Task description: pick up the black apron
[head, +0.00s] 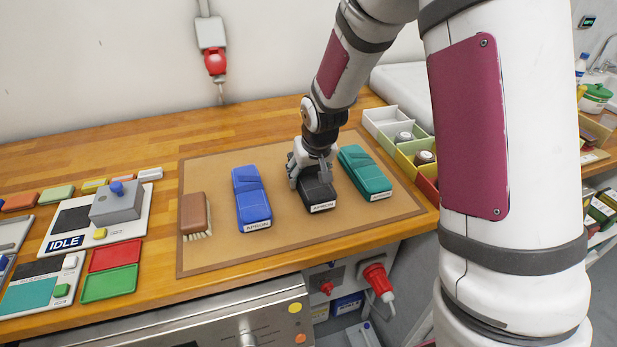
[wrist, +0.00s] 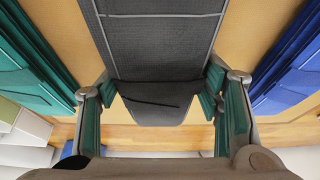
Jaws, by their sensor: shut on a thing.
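The black apron (head: 318,191) is a folded bundle with a white label reading "APRON", lying on the tan mat between a blue and a green bundle. My gripper (head: 312,175) is over its far part, with fingers down on either side. In the wrist view the black apron (wrist: 160,55) fills the middle, and my gripper (wrist: 160,103) is shut on it with a finger against each side. I cannot tell any gap between the apron and the mat.
A blue apron (head: 251,199) lies left of the black one and a green apron (head: 364,172) close on its right. A brown brush (head: 195,216) sits on the mat (head: 290,249) at left. Bins (head: 386,120) stand at right. The mat's front strip is bare.

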